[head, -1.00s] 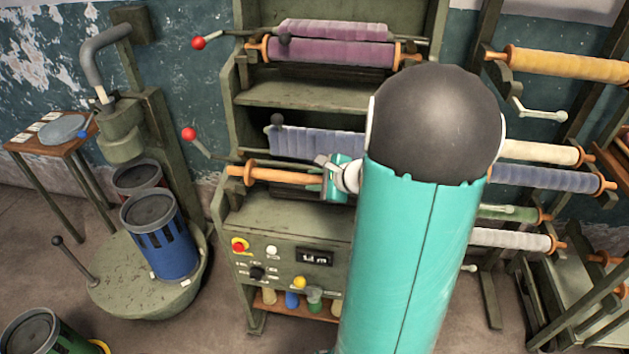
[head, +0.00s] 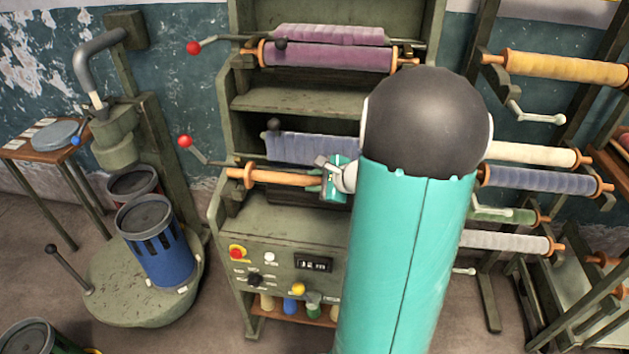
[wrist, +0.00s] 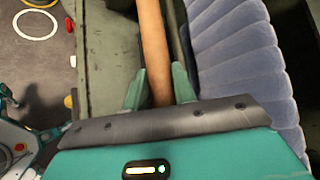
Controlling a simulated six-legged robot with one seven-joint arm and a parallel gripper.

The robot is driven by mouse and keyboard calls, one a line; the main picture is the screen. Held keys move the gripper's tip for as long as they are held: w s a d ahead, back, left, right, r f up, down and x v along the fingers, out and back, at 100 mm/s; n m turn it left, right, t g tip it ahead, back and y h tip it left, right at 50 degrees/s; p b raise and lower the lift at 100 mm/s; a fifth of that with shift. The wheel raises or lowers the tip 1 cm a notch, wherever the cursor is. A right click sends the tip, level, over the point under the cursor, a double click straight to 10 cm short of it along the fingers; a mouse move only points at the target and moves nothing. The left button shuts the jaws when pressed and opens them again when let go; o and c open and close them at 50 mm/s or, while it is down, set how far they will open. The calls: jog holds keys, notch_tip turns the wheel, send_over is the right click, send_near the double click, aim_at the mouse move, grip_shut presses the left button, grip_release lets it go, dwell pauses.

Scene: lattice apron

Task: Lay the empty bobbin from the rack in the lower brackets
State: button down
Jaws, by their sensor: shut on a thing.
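The empty bobbin (head: 285,178) is a bare orange-brown wooden rod with a flange near its left end. It lies roughly level across the machine's lower front, below the blue-grey pleated roll (head: 310,147). My gripper (head: 329,180) is shut on it; in the wrist view the bobbin (wrist: 153,45) runs between the two teal fingers (wrist: 158,88). Its left end is by the machine's left side frame, where the lower bracket (head: 232,172) is. I cannot tell whether it rests in the bracket. Its right end is hidden behind my arm.
A purple roll (head: 330,56) sits higher on the machine. Red-knobbed levers (head: 185,141) stick out on the left. The control panel (head: 285,268) is below. A rack with several wound rolls (head: 555,69) stands at right; a blue can (head: 157,245) stands at left.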

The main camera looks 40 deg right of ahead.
jog(key=shift+f, duration=0.1)
dwell(0.3)
jog(key=shift+f, duration=0.35)
jog(key=shift+f, duration=0.35)
jog(key=shift+f, duration=0.3)
jog(key=shift+f, duration=0.35)
jog(key=shift+f, duration=0.3)
jog(key=shift+f, duration=0.15)
dwell(0.6)
jog(key=c, duration=1.1)
grip_release()
